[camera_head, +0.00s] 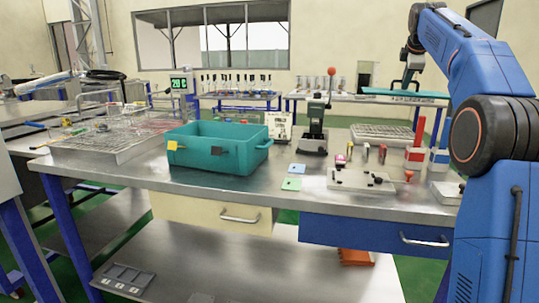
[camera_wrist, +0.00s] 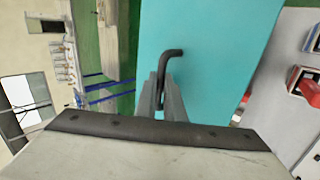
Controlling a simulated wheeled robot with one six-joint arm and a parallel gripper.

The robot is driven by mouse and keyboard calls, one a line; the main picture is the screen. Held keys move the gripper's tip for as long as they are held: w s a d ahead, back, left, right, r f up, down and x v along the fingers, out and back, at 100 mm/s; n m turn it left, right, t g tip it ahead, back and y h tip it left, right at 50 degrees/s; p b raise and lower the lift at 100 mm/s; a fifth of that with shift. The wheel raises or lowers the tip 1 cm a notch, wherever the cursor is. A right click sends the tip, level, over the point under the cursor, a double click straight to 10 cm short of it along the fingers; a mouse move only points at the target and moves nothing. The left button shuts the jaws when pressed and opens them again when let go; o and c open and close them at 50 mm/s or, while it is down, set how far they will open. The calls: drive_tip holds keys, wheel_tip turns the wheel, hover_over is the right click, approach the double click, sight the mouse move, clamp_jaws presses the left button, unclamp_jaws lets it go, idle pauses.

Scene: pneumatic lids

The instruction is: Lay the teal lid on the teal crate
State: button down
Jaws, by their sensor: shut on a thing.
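The teal crate (camera_head: 207,158) stands open on the metal workbench, left of the middle in the head view. It has a yellow tag and a dark latch on its front. The teal lid (camera_head: 391,93) is a flat panel held up in the air at the right, apart from the crate. In the wrist view the lid (camera_wrist: 213,45) fills the middle, with a dark bent handle (camera_wrist: 172,54) on it. My gripper (camera_wrist: 162,92) is shut on this handle. In the head view my gripper (camera_head: 408,80) is small above the lid, and its fingers are hard to make out.
The workbench (camera_head: 235,187) holds a wire-mesh tray (camera_head: 112,148) left of the crate. Small coloured cards lie near the front edge.

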drive_tip(key=shift+r, duration=0.55)
drive_tip(key=shift+w+f, duration=0.2)
drive_tip(key=shift+f, duration=1.05)
wheel_tip(320, 180, down, 11)
drive_tip(key=r, duration=1.3)
drive_tip(key=shift+s+r, duration=0.15)
drive_tip(key=shift+s, duration=0.05)
drive_tip(key=shift+w+f, duration=0.15)
drive_tip(key=shift+f, duration=0.75)
wheel_tip(320, 180, down, 12)
wheel_tip(320, 180, up, 14)
drive_tip(key=shift+f, duration=1.1)
wheel_tip(320, 180, down, 12)
drive_tip(key=r, duration=0.1)
wheel_tip(320, 180, up, 13)
drive_tip(key=shift+r, duration=0.1)
drive_tip(key=shift+f, duration=1.25)
wheel_tip(320, 180, down, 12)
drive_tip(key=shift+r, duration=0.2)
